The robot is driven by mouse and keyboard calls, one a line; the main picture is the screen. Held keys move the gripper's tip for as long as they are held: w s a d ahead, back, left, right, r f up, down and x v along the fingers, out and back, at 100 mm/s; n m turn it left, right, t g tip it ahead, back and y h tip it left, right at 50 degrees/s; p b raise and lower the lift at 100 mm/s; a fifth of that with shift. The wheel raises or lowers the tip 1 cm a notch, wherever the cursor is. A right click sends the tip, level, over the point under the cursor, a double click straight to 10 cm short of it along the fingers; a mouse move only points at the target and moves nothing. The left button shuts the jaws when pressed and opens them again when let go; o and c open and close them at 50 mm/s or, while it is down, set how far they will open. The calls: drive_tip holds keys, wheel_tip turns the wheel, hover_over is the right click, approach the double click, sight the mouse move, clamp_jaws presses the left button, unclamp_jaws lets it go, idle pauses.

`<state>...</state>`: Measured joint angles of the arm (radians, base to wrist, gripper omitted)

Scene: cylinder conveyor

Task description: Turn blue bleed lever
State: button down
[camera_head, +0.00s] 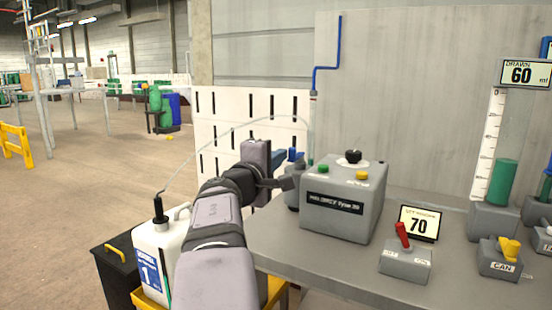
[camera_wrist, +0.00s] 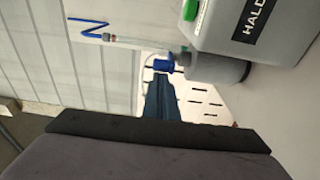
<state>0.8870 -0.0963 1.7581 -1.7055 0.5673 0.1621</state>
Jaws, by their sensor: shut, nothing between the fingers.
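The blue bleed lever (camera_head: 292,153) sits at the left of the grey pump box, partly behind my gripper. In the wrist view, the lever (camera_wrist: 164,63) sticks out from the grey cylindrical body (camera_wrist: 215,70). My gripper (camera_head: 281,157) is shut and empty, its dark blue fingers pointing at the lever. In the wrist view, the fingers (camera_wrist: 158,85) end close to the lever. I cannot tell whether they touch it.
The grey pump box (camera_head: 345,200) with green and yellow buttons and a black knob stands right of my gripper. A red switch (camera_head: 402,236) and a display reading 70 (camera_head: 419,223) are further right. A white canister (camera_head: 160,255) stands left of my arm.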

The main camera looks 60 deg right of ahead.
drive_tip(key=shift+s+d+m+g, duration=0.15)
drive_tip(key=shift+s+m+g, duration=0.15)
drive_tip(key=shift+s+g, duration=0.35)
drive_tip(key=a+t, duration=0.1)
drive_tip(key=a, duration=0.6)
drive_tip(key=shift+w+a, duration=0.2)
drive_tip(key=shift+a, duration=0.1)
drive_tip(key=w+a+f+m+t+y+p, duration=0.1)
drive_tip(key=w+a+f+y+p, duration=0.3)
drive_tip(key=a+f, duration=0.4)
drive_tip(key=w+a+f+t+y+p, duration=0.1)
drive_tip(key=w+a+f+y+p, duration=0.25)
drive_tip(key=a+f, duration=0.4)
drive_tip(key=s+a+f+g+y+b, duration=0.1)
drive_tip(key=s+a+f+y+b, duration=0.25)
drive_tip(key=a+f, duration=0.65)
drive_tip(key=s+a+f+g+y+b, duration=0.2)
drive_tip(key=a+f+y, duration=0.2)
drive_tip(key=a+f, duration=0.55)
drive_tip(key=s+a+f+g+y+b, duration=0.1)
drive_tip(key=s+a+f+y+b, duration=0.2)
drive_tip(key=a+f, duration=0.65)
wheel_tip(320, 180, up, 35)
drive_tip(key=d+p, duration=0.3)
drive_tip(key=p, duration=3.4)
drive_tip(key=shift+w+p, duration=0.3)
drive_tip(key=shift+p, duration=0.05)
